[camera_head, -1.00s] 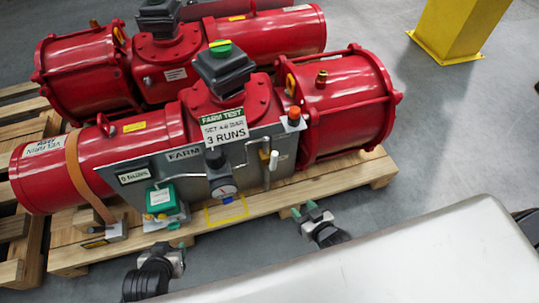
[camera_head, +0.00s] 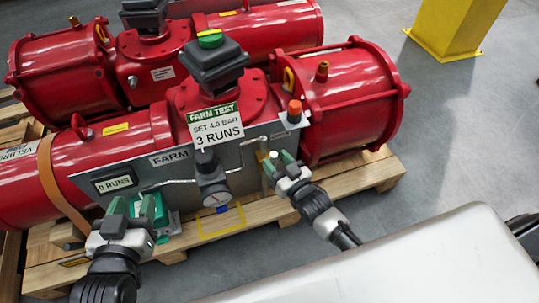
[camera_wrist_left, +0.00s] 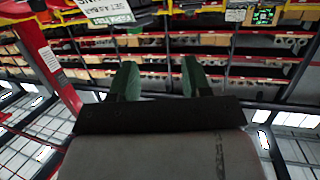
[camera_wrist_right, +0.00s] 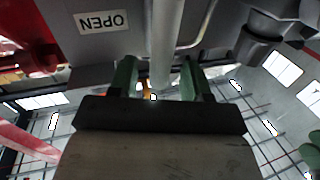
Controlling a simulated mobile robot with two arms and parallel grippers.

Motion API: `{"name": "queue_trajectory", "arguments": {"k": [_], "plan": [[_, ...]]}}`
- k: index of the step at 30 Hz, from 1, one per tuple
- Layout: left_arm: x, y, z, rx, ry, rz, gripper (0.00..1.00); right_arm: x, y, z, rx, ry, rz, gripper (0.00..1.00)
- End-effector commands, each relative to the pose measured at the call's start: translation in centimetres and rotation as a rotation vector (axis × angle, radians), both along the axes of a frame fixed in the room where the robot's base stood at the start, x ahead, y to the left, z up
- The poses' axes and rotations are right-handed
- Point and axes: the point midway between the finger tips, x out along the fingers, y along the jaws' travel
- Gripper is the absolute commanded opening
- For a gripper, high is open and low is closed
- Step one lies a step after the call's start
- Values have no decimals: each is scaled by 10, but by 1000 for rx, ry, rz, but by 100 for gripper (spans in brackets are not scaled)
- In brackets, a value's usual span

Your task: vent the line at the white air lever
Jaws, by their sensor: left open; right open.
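The white air lever (camera_wrist_right: 165,42) runs as a pale upright bar between the fingertips of my right gripper (camera_wrist_right: 158,72) in the right wrist view. The fingers are open, with a gap on either side of the bar. In the head view my right gripper (camera_head: 279,160) is at the right part of the grey panel (camera_head: 245,176) and mostly hides the lever. An "OPEN" label (camera_wrist_right: 103,21) shows beside the lever. My left gripper (camera_head: 132,208) is open and empty in front of the green box (camera_head: 161,214) at the panel's lower left.
Red actuator cylinders (camera_head: 350,100) stand behind the panel on a wooden pallet (camera_head: 365,181). A yellow post (camera_head: 450,28) stands at the back right.

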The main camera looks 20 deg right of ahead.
Motion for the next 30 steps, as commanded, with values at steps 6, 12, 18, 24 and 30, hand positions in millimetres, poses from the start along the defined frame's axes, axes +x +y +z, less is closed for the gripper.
{"name": "queue_trajectory", "arguments": {"k": [6, 12, 18, 24, 30], "plan": [[6, -6, 20, -43, -167, -11, 48, 25, 8, -1, 0, -1, 0, 48], [7, -8, 29, -59, -231, -15, 48, 33, 11, 0, 0, 0, 1, 48], [7, -8, 30, -61, -237, -16, 48, 34, 11, 0, 0, 1, 1, 48], [7, -8, 30, -60, -236, -16, 48, 33, 10, 0, 0, 1, 0, 28], [7, -8, 30, -61, -237, -16, 48, 33, 10, 0, 0, 1, 0, 0]]}}
